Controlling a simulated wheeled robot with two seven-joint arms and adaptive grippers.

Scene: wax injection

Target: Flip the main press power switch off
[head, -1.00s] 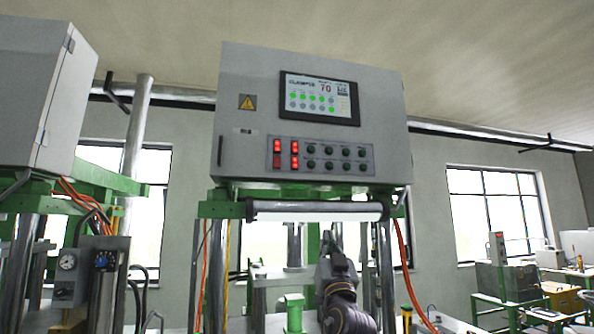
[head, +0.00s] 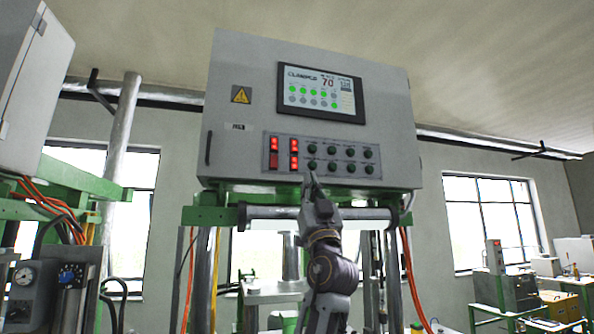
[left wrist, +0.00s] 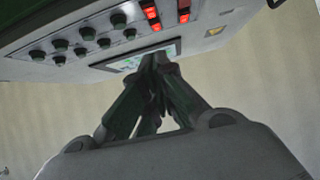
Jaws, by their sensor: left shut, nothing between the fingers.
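The grey press control box (head: 230,80) carries a strip of controls below its screen. At the strip's left end sit red switches or indicators: a lit column (head: 294,154) and a column beside it whose lower part (head: 273,161) is darker red. I cannot tell which is the main power switch. My left gripper (head: 311,182) is shut and empty, pointing up just below the strip, a little right of the red columns. In the left wrist view its closed fingertips (left wrist: 160,60) overlap the screen, with the red switches (left wrist: 153,19) above them. No contact is visible. My right gripper is out of view.
Several dark green knobs (head: 331,150) fill the strip right of the red columns. The screen (head: 322,92) is above. A horizontal bar (head: 270,212) and green frame lie under the box. Another grey box (head: 40,75) stands at the left.

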